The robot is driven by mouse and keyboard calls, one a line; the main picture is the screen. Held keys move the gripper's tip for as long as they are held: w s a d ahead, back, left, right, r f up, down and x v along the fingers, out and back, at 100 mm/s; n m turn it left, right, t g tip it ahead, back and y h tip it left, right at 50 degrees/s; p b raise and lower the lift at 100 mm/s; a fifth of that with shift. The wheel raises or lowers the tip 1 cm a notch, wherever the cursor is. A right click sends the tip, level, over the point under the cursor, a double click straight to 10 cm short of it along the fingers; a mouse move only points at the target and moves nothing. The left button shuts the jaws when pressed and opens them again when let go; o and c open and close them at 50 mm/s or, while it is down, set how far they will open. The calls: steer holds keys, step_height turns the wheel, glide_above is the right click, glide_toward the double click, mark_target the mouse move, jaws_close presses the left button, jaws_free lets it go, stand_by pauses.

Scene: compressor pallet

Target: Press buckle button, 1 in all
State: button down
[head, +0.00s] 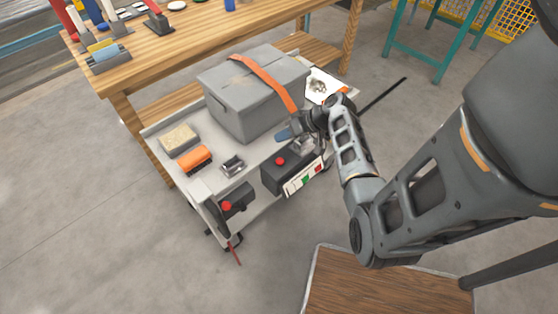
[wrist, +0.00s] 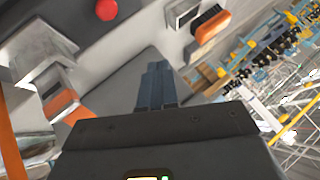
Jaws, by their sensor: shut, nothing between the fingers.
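A metal buckle-like fitting (wrist: 45,55) shows at the left of the wrist view, with an orange part (wrist: 62,103) beside its lower end. In the head view a metal fitting (head: 303,146) sits just below my gripper, partly hidden by it. My gripper (head: 284,134) is shut and empty, its blue-grey fingertips low beside the grey box. In the wrist view the closed fingers (wrist: 157,75) are to the right of the fitting and apart from it in the picture. An orange strap (head: 272,82) runs over the grey box (head: 240,100). Contact with any surface cannot be told.
The grey cart (head: 205,184) also carries a dark box with a red button (head: 280,160), a smaller metal fitting (head: 232,164), an orange brush (head: 195,158) and a tan block (head: 179,139). A wooden workbench (head: 190,45) stands behind. Floor at left is clear.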

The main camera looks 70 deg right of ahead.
mark_target(283, 161)
steer(key=shift+f+b, duration=3.6)
steer(key=shift+f, duration=0.8)
steer(key=shift+f+b, duration=0.35)
steer(key=shift+f, duration=0.05)
steer(key=shift+f+b, duration=0.45)
steer(key=shift+f, duration=0.1)
steer(key=shift+r, duration=0.1)
steer(key=shift+r+p, duration=0.85)
steer(key=shift+r, duration=0.05)
step_height(283, 161, up, 5)
steer(key=p, duration=0.4)
